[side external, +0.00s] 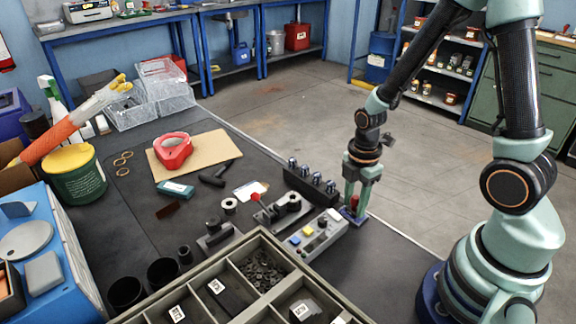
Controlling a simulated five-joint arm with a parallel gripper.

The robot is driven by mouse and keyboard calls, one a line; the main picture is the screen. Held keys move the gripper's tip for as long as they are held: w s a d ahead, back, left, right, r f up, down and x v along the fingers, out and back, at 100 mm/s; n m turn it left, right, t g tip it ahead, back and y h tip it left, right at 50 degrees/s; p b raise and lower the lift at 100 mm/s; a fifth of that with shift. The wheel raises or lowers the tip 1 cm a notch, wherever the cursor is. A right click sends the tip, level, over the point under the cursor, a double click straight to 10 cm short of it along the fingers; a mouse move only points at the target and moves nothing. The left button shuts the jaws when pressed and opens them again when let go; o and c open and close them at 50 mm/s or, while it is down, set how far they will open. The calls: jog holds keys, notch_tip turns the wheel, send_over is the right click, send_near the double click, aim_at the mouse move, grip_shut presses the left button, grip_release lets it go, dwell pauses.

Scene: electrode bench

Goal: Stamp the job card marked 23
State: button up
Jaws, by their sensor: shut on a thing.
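My gripper (355,206) points straight down at the right edge of the dark bench. It is shut on a small red-topped thing (354,203) that looks like a stamp; its lower part is mostly hidden between the fingers. Beneath it is a small dark blue pad or base (350,217); I cannot tell whether the stamp touches it. A small white card (246,192) lies flat on the bench to the left, beyond a red-knobbed lever. Its marking is too small to read, so I cannot tell whether it is the card marked 23.
A black block with several metal-topped posts (310,184) and a grey button box (314,236) stand just left of my gripper. A divided tray (238,306) fills the front. A red object (173,151) sits on a tan board (212,149) farther back.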

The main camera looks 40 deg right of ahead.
jog(key=shift+r, duration=3.45)
jog(key=w+a+f, duration=0.1)
jog(key=w+a, duration=0.5)
jog(key=w, duration=0.6)
jog(key=w+a, duration=0.6)
jog(key=w, duration=0.5)
jog(key=shift+w+a+f, duration=0.1)
jog(key=shift+a+f, duration=0.05)
jog(key=shift+f, duration=2.9)
jog(key=shift+f, duration=0.6)
notch_tip(320, 180, up, 7)
